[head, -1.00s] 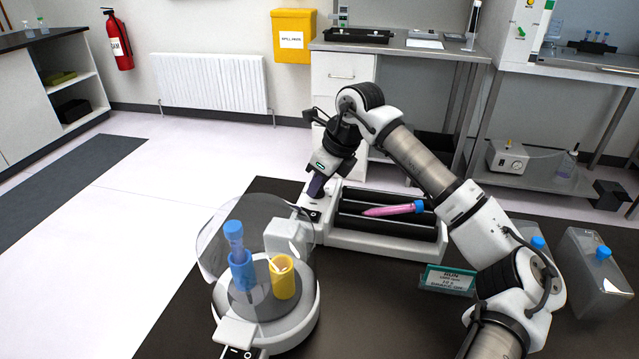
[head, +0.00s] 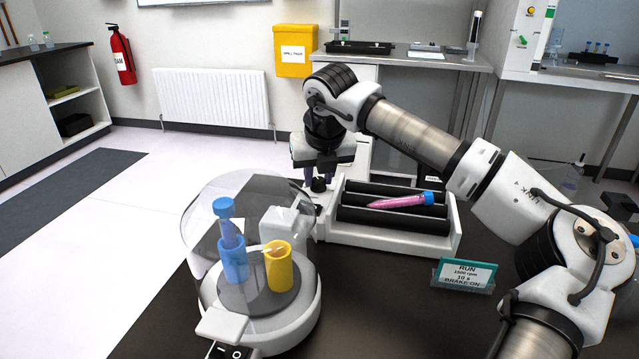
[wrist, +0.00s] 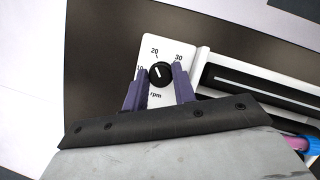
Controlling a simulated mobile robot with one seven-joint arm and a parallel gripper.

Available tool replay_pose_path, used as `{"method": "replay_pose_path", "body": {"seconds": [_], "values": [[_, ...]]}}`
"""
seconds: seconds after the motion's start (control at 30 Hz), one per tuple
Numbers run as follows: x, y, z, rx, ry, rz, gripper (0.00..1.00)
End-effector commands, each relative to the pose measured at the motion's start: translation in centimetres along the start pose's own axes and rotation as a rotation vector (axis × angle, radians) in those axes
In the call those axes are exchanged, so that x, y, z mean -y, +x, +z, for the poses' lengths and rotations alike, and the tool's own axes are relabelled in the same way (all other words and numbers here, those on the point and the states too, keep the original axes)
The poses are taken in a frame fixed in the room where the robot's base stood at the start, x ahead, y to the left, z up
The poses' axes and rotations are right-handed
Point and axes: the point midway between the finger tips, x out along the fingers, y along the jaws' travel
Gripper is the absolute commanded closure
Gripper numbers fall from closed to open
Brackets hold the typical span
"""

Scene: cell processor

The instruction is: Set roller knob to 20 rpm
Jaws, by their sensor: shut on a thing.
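The roller knob (wrist: 160,73) is a round black dial with a white pointer line, on a white panel marked 10, 20, 30 and rpm in the wrist view. Its pointer aims up toward the 20 mark. My gripper (wrist: 158,82) has its two purple fingers on either side of the knob, shut on it. In the head view, the knob (head: 319,185) is a small dark shape below my gripper (head: 318,178), at the left end of the roller unit (head: 395,240). A pink tube with a blue cap (head: 400,201) lies on the black rollers.
A clear-lidded centrifuge (head: 260,322) holding a blue tube (head: 230,240) and a yellow holder (head: 279,268) stands just left and in front of the roller.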

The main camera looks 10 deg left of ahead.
Motion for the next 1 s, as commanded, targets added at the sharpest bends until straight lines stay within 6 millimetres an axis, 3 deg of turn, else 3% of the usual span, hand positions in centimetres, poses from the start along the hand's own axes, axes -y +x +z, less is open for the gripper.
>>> {"method": "replay_pose_path", "body": {"seconds": [0.3, 0.83, 0.87, 1.0], "values": [[-0.06, 0.02, 0.05, 0.002, 0.110, -0.046, 0.96], [-0.06, -0.07, 0.10, 0.002, 0.132, -0.054, 0.96], [-0.06, -0.08, 0.10, 0.002, 0.132, -0.054, 0.72], [-0.06, -0.06, 0.08, 0.001, 0.132, -0.054, 0.54]]}}
